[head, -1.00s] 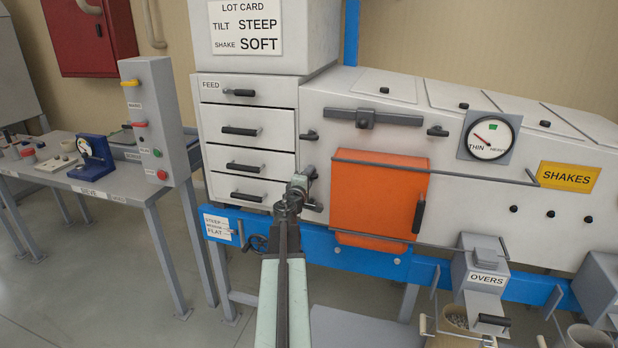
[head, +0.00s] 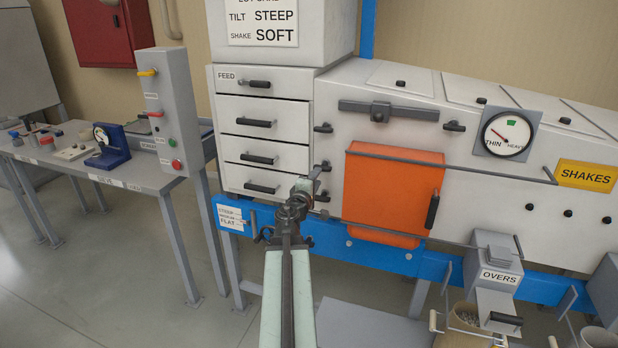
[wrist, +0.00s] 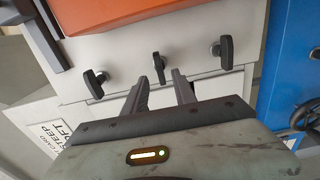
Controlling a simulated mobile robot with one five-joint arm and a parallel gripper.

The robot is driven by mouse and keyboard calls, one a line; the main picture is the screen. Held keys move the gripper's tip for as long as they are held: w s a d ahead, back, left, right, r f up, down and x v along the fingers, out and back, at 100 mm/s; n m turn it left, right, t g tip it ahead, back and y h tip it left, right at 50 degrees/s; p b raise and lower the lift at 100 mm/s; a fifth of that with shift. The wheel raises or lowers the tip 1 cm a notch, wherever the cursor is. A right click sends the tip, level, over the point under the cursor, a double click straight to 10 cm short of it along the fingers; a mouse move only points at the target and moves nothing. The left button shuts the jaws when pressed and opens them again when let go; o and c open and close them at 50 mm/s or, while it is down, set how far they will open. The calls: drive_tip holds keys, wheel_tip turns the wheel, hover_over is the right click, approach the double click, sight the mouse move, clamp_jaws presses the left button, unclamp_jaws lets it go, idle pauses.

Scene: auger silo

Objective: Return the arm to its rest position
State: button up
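In the head view the fingertips are too small to make out clearly.
The white machine has a stack of FEED drawers (head: 262,133), a dial gauge (head: 507,134) and an OVERS spout (head: 494,277). A control post (head: 168,110) stands on a grey bench (head: 100,170) at left. Open floor (head: 110,280) lies at lower left.

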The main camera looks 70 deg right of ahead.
drive_tip(key=w+a+n+t+y, duration=0.1)
drive_tip(key=w+a+t, duration=0.2)
drive_tip(key=w+a, duration=0.65)
drive_tip(key=w+a+n+t+y+p, duration=0.15)
drive_tip(key=w+a, duration=0.45)
drive_tip(key=w, duration=0.6)
drive_tip(key=w+a+n+t+y, duration=0.1)
drive_tip(key=w+a+t, duration=0.2)
drive_tip(key=w+a, duration=0.55)
drive_tip(key=w+a+f+m+y, duration=0.15)
drive_tip(key=w+a+f, duration=0.3)
drive_tip(key=a, duration=0.45)
drive_tip(key=w+a+f+y, duration=0.25)
drive_tip(key=w+a, duration=0.35)
drive_tip(key=a, duration=0.3)
drive_tip(key=s+a+f+m+g+y, duration=0.15)
drive_tip(key=a+f, duration=0.25)
drive_tip(key=a, duration=0.4)
drive_tip(key=s+a+f+g+y, duration=0.2)
drive_tip(key=a+f+y, duration=0.15)
drive_tip(key=a, duration=0.45)
drive_tip(key=s+a+f+g+y, duration=0.1)
drive_tip(key=s+a+f+y, duration=0.1)
drive_tip(key=a+f, duration=0.45)
drive_tip(key=s+a+g+y, duration=0.3)
drive_tip(key=s+a+g, duration=0.1)
drive_tip(key=s+a, duration=0.4)
drive_tip(key=shift+f+m+p, duration=0.25)
drive_tip(key=shift+m+p, duration=0.15)
drive_tip(key=shift+m, duration=0.05)
